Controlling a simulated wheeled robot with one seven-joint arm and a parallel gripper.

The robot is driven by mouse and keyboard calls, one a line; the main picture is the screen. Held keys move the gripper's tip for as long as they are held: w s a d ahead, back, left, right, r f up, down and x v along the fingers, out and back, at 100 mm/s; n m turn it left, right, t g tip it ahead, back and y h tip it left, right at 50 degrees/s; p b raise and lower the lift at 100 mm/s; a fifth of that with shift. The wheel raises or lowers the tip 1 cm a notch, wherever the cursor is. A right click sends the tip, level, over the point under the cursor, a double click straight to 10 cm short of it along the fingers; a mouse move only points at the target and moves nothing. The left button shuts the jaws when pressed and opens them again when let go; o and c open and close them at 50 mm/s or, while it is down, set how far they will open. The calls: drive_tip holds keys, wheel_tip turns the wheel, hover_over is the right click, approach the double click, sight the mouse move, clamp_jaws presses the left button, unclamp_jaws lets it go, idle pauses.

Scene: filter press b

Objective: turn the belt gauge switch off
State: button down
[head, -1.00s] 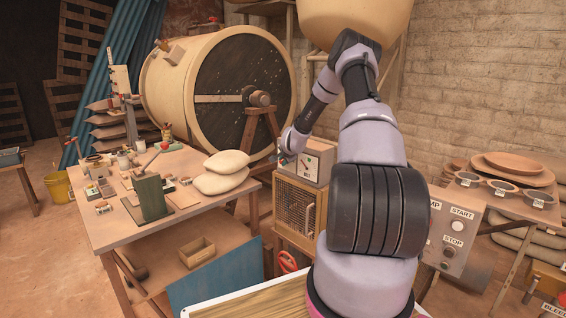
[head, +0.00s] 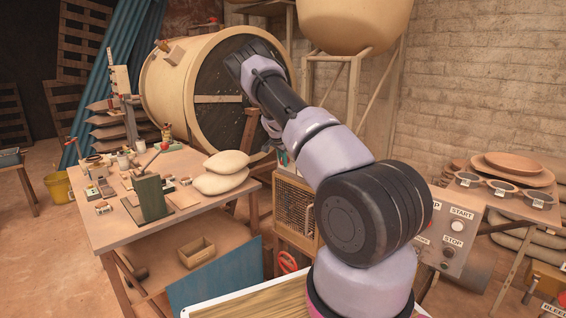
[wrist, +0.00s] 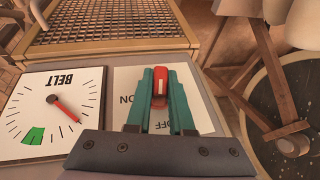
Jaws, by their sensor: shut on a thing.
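In the wrist view, the belt gauge switch is a red lever (wrist: 160,88) on a pale plate (wrist: 127,78) with upside-down ON and OFF lettering. My gripper (wrist: 161,72) has its teal fingers on both sides of the lever and is shut on it. The lever's exact setting is hard to tell. The belt gauge (wrist: 58,108) is beside the plate, a white dial with a red needle and a green zone. The needle points away from the green zone. In the head view my arm hides the switch and the dial.
A mesh-fronted cabinet (head: 293,211) stands below the gauge box. To its left is a table (head: 110,228) with pale sacks (head: 224,172) and small items. A large drum (head: 178,92) is behind. A START/STOP panel (head: 455,236) is at the right.

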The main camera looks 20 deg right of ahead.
drive_tip(key=shift+w+a+n+g+h, duration=0.15)
drive_tip(key=shift+n+g+h, duration=0.2)
drive_tip(key=shift+g, duration=0.65)
drive_tip(key=shift+f, duration=0.1)
drive_tip(key=c, duration=0.8)
unclamp_jaws()
drive_tip(key=v, duration=1)
drive_tip(key=shift+a+r, duration=0.15)
drive_tip(key=shift+r, duration=0.25)
